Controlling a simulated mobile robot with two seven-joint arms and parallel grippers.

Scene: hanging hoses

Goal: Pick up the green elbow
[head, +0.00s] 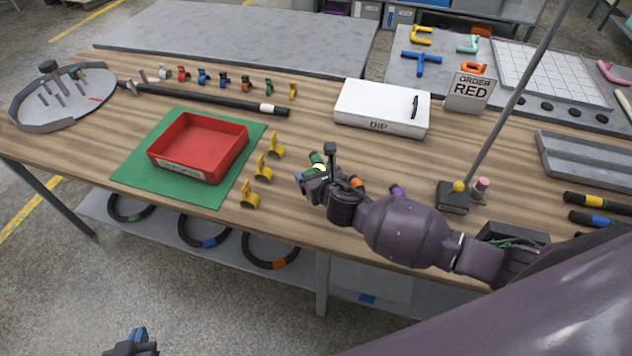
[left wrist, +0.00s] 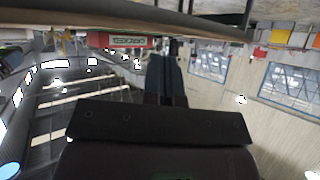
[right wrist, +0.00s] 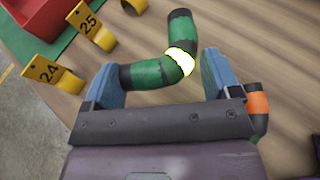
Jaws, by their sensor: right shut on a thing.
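The green elbow (right wrist: 152,74) is a bent dark tube with green bands and a bright yellow band at its bend. My right gripper (right wrist: 164,82) is shut on it, with one blue finger at its dark end and the other beside the bend. In the head view the elbow (head: 316,159) shows partly behind my right gripper (head: 317,176), low over or on the table's front part; I cannot tell if it touches the wood. My left gripper (head: 138,342) is at the bottom left, off the table. Its fingers (left wrist: 167,78) are together and empty in the left wrist view.
Yellow numbered clips (head: 263,168) stand left of my right gripper, beside a red tray (head: 205,172) on a green mat (head: 132,176). An orange-banded piece (right wrist: 257,105) lies close to the right finger. A white DIP box (head: 380,105) and a pole base (head: 453,198) stand nearby.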

